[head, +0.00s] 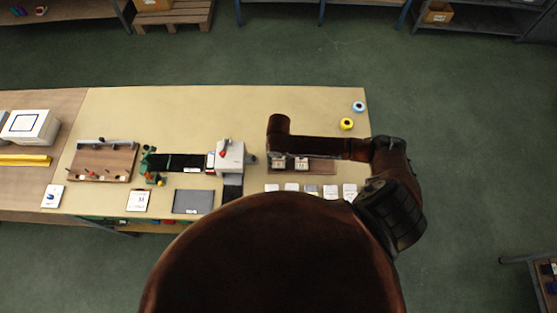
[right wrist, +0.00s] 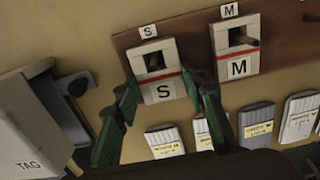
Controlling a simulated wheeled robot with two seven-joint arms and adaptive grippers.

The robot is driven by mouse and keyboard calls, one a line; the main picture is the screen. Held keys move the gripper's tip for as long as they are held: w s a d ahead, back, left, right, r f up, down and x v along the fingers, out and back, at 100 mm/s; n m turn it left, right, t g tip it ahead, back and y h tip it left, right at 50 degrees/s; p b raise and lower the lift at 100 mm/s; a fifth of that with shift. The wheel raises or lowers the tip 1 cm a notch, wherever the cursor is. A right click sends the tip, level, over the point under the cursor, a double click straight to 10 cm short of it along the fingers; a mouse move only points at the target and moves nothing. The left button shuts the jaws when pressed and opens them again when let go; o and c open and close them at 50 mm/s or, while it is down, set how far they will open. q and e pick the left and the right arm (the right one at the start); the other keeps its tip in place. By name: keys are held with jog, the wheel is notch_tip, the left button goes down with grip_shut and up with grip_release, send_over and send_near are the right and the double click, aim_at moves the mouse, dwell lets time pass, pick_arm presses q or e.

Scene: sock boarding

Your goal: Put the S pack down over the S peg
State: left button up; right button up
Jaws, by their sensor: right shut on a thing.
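The S pack (right wrist: 163,91), a white card with a red stripe and a black S, sits between the green fingers of my right gripper (right wrist: 160,82), which is shut on it. Its window (right wrist: 154,61) lies at the S peg's place, just below the S sign (right wrist: 148,31) on the brown peg board (right wrist: 188,33). A dark peg end shows in that window; how far down the pack sits I cannot tell. The M pack (right wrist: 238,67) is beside it on the right, around its own peg. In the head view the S pack (head: 278,163) is under my right arm. My left gripper is out of view.
Several flat sock packs (right wrist: 257,125) lie in a row in front of the board. A grey machine marked TAG (right wrist: 30,125) stands close on the left. Tape rolls (head: 347,124) lie at the back right. A wooden rack (head: 104,161) stands at the left.

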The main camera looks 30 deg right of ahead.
aim_at(279, 161)
jog(key=shift+f, duration=0.55)
jog(key=shift+f, duration=0.1)
jog(key=o, duration=1.1)
notch_tip(279, 161, up, 12)
jog(key=shift+r, duration=0.15)
